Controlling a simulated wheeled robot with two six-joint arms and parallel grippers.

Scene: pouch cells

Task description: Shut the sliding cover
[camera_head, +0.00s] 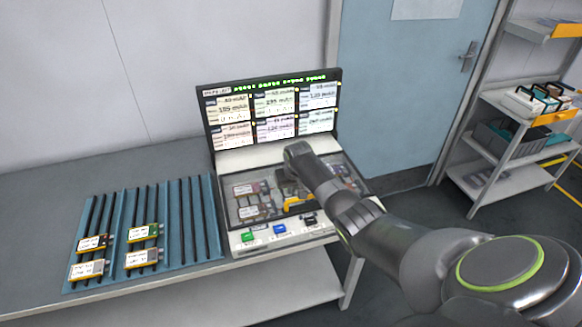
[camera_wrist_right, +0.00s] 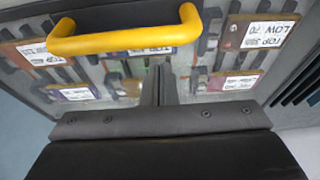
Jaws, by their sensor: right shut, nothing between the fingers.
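The tester (camera_head: 262,238) stands on the bench with a tinted see-through cover (camera_head: 262,211) over its bay of pouch cells. In the wrist view the handle (camera_wrist_right: 125,38) spans the upper left. My right gripper (camera_wrist_right: 158,82) is shut and empty, with its fingertips close to the handle's near side; I cannot tell if they touch. In the head view my right arm hides part of the bay, so how far the cover extends is unclear. My left gripper is out of view.
A lit screen (camera_head: 272,115) rises behind the bay. Green, blue and black buttons line the tester's front edge. A blue rack (camera_head: 205,255) with black rails and several pouch cells lies to the left. Shelves (camera_head: 512,185) stand at right. The bench's back left is clear.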

